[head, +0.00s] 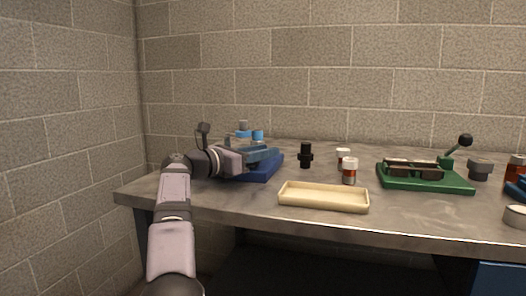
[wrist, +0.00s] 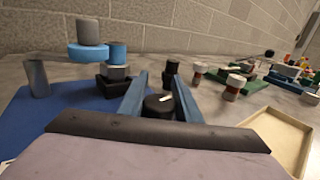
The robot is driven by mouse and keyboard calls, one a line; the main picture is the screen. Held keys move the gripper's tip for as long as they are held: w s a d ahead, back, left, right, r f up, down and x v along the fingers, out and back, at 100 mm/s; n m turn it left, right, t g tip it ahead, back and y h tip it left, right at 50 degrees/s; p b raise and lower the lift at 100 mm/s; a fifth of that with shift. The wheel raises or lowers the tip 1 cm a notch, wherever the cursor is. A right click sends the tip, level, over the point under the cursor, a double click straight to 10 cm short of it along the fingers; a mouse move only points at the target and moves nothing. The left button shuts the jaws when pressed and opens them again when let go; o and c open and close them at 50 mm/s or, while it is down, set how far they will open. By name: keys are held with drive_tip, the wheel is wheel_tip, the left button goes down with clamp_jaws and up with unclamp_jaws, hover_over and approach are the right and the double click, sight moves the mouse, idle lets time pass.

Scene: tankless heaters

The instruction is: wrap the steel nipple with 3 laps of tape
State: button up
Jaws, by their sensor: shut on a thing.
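My gripper (head: 262,156) reaches over the blue base (head: 262,170) at the left of the bench. In the wrist view its two blue fingers (wrist: 160,90) stand either side of a round black knob (wrist: 157,105) with a white mark, and are shut on it. On the base (wrist: 62,122), a blue upright cylinder (wrist: 117,53) rises from a grey nut-like collar (wrist: 117,72) on a black block; it looks like the nipple with blue tape, but I cannot count laps. A blue disc (wrist: 86,53) with a grey cylinder (wrist: 88,31) on top touches or nearly touches it.
A grey post (wrist: 36,78) stands on the base's left. Right of it are a black fitting (head: 305,155), white-capped containers (head: 349,171), an empty cream tray (head: 322,205) and a green fixture (head: 425,180) with a lever.

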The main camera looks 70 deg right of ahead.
drive_tip(key=o, duration=1.1)
drive_tip(key=shift+c, duration=0.2)
drive_tip(key=shift+b+v, duration=0.5)
drive_tip(key=shift+v, duration=3.15)
drive_tip(key=shift+f, duration=0.1)
